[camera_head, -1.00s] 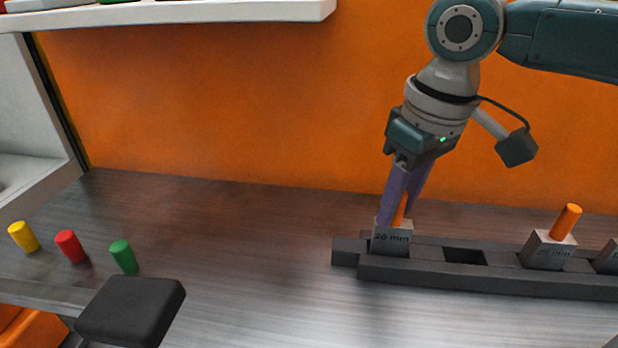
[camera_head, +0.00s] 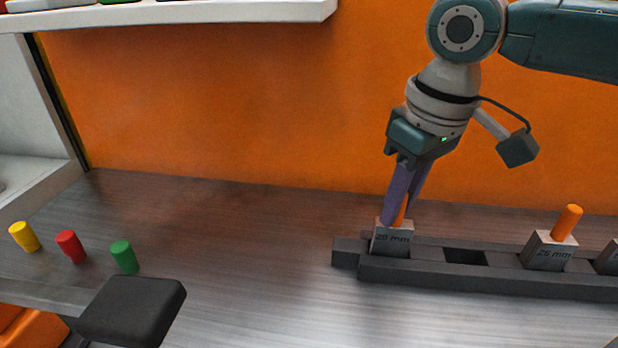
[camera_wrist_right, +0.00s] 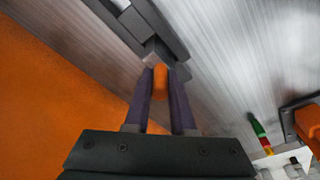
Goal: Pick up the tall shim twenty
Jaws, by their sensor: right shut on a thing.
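The shim marked 20 mm (camera_head: 392,240) is a grey block with an orange peg handle. It stands in the left part of the dark rack (camera_head: 480,281). My right gripper (camera_head: 396,218) points down over it and is shut on its orange handle. In the right wrist view the orange handle (camera_wrist_right: 160,82) sits between the two purple fingers (camera_wrist_right: 160,95), with the grey block beyond it. The block still appears seated in its slot. My left gripper is not in view.
A shim marked 25 mm (camera_head: 549,251) stands further right in the rack, past an empty slot (camera_head: 464,257). Yellow (camera_head: 24,236), red (camera_head: 70,246) and green (camera_head: 124,256) cylinders stand at the left. The table between is clear. An orange wall (camera_head: 230,110) stands behind.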

